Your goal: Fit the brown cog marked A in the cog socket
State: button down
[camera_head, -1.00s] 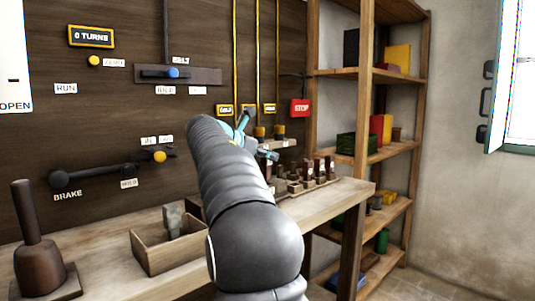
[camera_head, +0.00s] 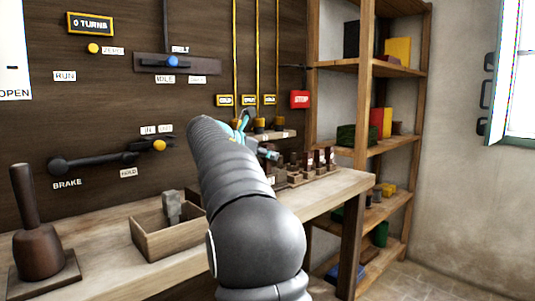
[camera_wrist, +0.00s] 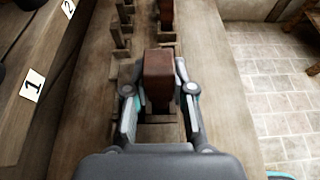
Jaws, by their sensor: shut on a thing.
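My gripper (camera_wrist: 158,92) is shut on a brown block-like piece (camera_wrist: 158,68), with one finger on each side of it in the wrist view. No letter shows on the face I see, so I cannot tell if it is the cog marked A. Below and behind it is a wooden rack on the bench. In the head view my gripper (camera_head: 262,150) is partly hidden behind my arm, near the row of brown pieces (camera_head: 318,160). I cannot make out the cog socket in either view.
The rack's wooden posts (camera_wrist: 122,35) stand close ahead and left. A label "1" (camera_wrist: 33,84) is on a ledge at left. An open wooden box (camera_head: 165,238) and a mallet-like tool (camera_head: 38,240) are on the bench (camera_head: 345,185). Shelves (camera_head: 385,146) stand at right.

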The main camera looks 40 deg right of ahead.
jog(key=shift+w+f, duration=0.1)
jog(key=shift+f, duration=0.5)
jog(key=c, duration=0.9)
grip_release()
jog(key=shift+w, duration=0.1)
jog(key=shift+r, duration=0.25)
jog(key=shift+a+r, duration=0.25)
jog(key=shift+a, duration=0.15)
jog(key=v, duration=1.1)
jog(key=shift+d, duration=0.1)
